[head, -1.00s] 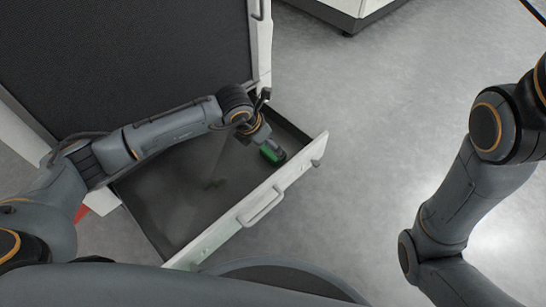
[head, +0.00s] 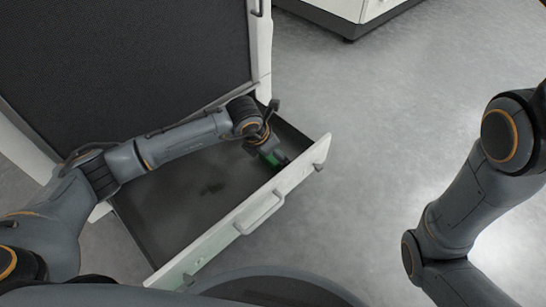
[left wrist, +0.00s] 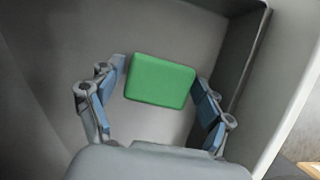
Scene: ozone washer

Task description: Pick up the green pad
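The green pad (head: 272,159) is inside the open drawer (head: 163,217), near its front right corner, partly hidden by my left gripper (head: 267,153) in the head view. In the left wrist view the pad (left wrist: 161,81) is a plain green block with rounded edges. It lies between the two blue-lined fingers of my left gripper (left wrist: 161,75), one on each side and spread wide. The gaps beside the pad are small, and I cannot tell whether either finger touches it. My right arm shows at the right of the head view, but its gripper is not visible.
The drawer's white front (head: 225,232) with its handle (head: 260,215) stands close beside the gripper. The cabinet's dark panel (head: 125,70) rises behind the drawer. A faint dark patch shows on the drawer floor. The grey floor (head: 375,130) to the right is clear.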

